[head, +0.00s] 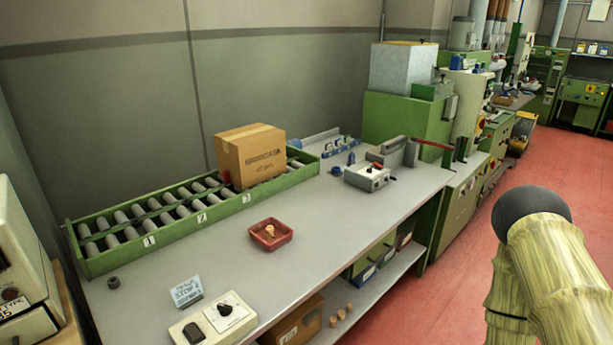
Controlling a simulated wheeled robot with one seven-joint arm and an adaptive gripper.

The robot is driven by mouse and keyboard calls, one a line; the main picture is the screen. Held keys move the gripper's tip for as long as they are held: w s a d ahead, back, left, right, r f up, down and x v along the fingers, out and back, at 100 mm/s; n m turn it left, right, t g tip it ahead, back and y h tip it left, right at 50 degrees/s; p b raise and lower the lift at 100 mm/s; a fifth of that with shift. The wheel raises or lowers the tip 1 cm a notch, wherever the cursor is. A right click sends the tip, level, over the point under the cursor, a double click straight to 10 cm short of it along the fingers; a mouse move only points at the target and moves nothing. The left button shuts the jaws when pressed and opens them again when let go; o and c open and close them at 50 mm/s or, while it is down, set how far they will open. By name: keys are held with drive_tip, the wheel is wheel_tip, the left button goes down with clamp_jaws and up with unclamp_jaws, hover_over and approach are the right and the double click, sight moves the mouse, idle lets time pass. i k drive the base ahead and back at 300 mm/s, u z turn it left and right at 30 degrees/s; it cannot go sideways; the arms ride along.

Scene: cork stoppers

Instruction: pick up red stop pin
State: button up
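I cannot tell for certain which thing is the red stop pin. A small red piece (379,166) shows on top of a grey boxy device (367,177) near the back right of the workbench. It is too small to make out its shape. A longer red bar (433,144) lies further right, by the grey clamp-like part. My arm shows at the lower right, over the red floor, with tan links and a dark rounded end. My gripper is not in view.
The grey workbench (330,225) has clear room in its middle. A red tray (271,235) holds a cork-coloured piece. A roller conveyor (150,220) carries a cardboard box (250,155). A sign (186,292) and switch box (213,318) stand in front. Corks (340,313) lie on the lower shelf.

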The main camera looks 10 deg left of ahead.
sight(226, 175)
drive_tip(key=z, duration=0.85)
drive_tip(key=i, duration=1.95)
drive_tip(key=u, duration=3.2)
